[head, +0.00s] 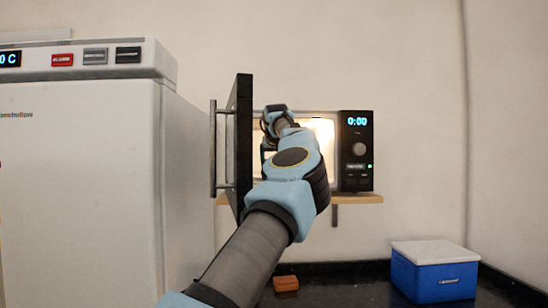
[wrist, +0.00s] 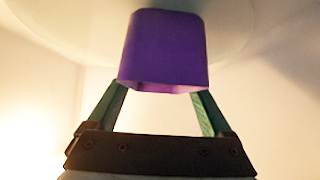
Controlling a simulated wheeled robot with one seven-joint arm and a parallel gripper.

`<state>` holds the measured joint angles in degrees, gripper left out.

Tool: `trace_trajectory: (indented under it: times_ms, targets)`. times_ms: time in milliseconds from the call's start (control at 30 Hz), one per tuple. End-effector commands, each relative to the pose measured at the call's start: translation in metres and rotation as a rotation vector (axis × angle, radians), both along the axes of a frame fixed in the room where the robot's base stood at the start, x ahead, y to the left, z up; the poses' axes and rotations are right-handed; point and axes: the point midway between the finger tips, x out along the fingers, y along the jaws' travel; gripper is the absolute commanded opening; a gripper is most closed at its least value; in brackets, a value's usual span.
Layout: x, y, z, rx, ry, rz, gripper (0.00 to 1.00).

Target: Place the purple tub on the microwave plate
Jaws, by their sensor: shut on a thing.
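The purple tub (wrist: 165,48) fills the upper middle of the wrist view, between the two green fingers of my gripper (wrist: 160,92). My gripper is shut on it. The pale round microwave plate (wrist: 272,15) shows at the top of the wrist view, behind the tub. I cannot tell whether the tub touches the plate. In the head view, my arm reaches into the lit microwave (head: 357,150), whose door (head: 240,150) stands open to the left. The arm hides the tub and the plate there.
The microwave sits on a wooden shelf (head: 362,198). A white fridge-like appliance (head: 80,190) stands at left, near the open door. Below, a blue box with a white lid (head: 434,275) and a small orange-brown block (head: 286,284) are on the dark counter (head: 345,292).

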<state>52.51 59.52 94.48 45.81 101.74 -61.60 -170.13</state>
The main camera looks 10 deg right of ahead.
Motion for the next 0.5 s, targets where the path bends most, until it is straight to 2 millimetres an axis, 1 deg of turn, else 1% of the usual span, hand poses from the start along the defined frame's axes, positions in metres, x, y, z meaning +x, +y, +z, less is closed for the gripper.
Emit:
trace_trajectory:
  times_ms: [433,467,500]
  targets:
    - [-0.0017,-0.0005,-0.0038,-0.001,-0.002,-0.001,0.00]
    - [-0.0017,-0.0005,-0.0039,-0.001,-0.001,-0.001,0.88]
    - [-0.0017,-0.0005,-0.0038,-0.001,-0.001,-0.001,0.92]
